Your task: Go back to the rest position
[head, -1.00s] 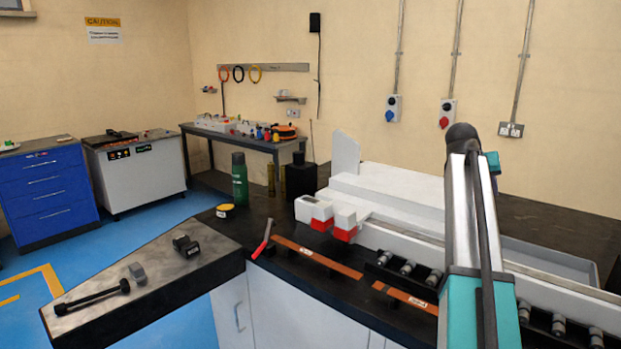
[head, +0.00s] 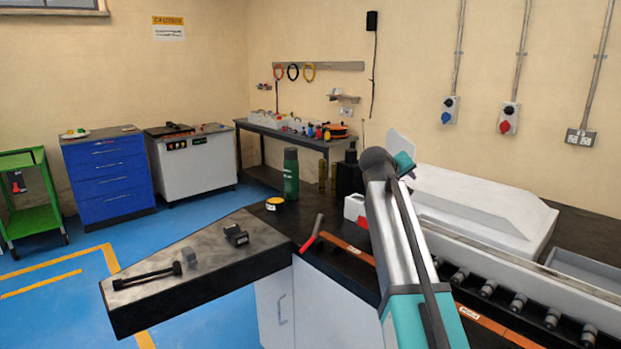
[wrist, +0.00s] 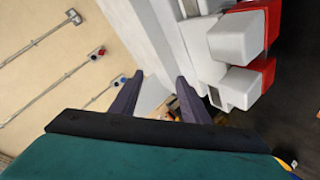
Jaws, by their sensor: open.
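My gripper (wrist: 160,95) shows in the wrist view with its two dark fingers apart and nothing between them. In the head view my arm rises from the bottom right, and its far end stands in front of the white bender (head: 480,205); the fingertips are hidden there. In the wrist view the bender's white blocks with red ends (wrist: 240,50) are to the right of the fingers, apart from them. A copper busbar (head: 348,250) lies on the black bench, partly hidden behind my arm.
A red-handled tool (head: 312,234), a yellow-topped tin (head: 275,203) and a green bottle (head: 291,175) stand or lie on the bench. Black tools (head: 147,277) lie on its left wing. A blue drawer cabinet (head: 108,175) and a green cart (head: 30,200) are farther left. Blue floor between is clear.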

